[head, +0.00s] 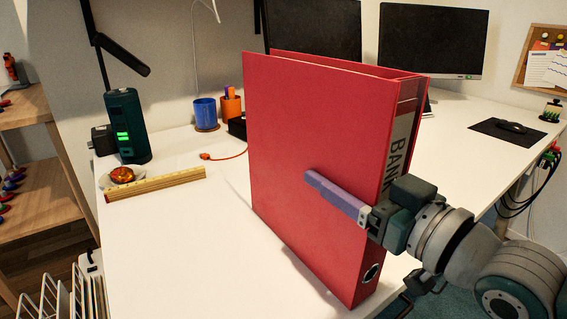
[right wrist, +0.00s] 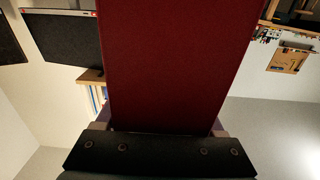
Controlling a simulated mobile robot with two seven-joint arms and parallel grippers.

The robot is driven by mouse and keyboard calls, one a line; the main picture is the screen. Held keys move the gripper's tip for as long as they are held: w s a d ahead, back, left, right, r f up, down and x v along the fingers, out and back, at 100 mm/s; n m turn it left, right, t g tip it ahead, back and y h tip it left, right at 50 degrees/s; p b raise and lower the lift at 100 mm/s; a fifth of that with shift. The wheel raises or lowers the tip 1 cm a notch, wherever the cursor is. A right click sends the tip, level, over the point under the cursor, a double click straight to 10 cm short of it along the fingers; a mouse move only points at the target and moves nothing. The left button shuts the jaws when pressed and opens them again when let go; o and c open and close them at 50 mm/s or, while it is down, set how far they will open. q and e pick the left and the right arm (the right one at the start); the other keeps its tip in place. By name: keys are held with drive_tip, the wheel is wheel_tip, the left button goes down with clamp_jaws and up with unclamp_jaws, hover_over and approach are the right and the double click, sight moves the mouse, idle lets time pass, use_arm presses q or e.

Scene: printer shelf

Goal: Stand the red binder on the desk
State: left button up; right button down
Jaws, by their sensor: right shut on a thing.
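The red binder (head: 310,160) stands upright over the white desk (head: 190,240), its labelled spine facing right towards my arm. Its lower edge is at or just above the desktop near the front edge; I cannot tell whether it touches. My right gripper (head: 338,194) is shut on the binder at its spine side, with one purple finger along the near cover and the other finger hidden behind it. In the right wrist view the binder (right wrist: 165,70) fills the middle between the fingers. My left gripper is not in view.
A blue cup (head: 205,114) and an orange cup (head: 231,104) stand behind. Monitors (head: 432,40) stand at the back.

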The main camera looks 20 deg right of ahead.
drive_tip(key=shift+r, duration=0.15)
drive_tip(key=shift+c, duration=2.3)
unclamp_jaws()
drive_tip(key=shift+f, duration=0.3)
drive_tip(key=o, duration=0.5)
drive_tip(key=shift+r, duration=0.1)
drive_tip(key=shift+c, duration=0.2)
drive_tip(key=shift+r, duration=0.25)
drive_tip(key=p+v, duration=0.2)
drive_tip(key=v, duration=1)
drive_tip(key=s+a+f+g+h, duration=0.2)
drive_tip(key=s+a+f+g, duration=0.1)
drive_tip(key=a+f+g, duration=0.25)
drive_tip(key=s+d+m+g+h, duration=0.2)
drive_tip(key=s+g+h, duration=0.2)
drive_tip(key=s+g, duration=0.4)
drive_tip(key=s, duration=0.4)
drive_tip(key=shift+s+d+f, duration=0.2)
drive_tip(key=shift+d+f, duration=0.05)
drive_tip(key=shift+d, duration=0.05)
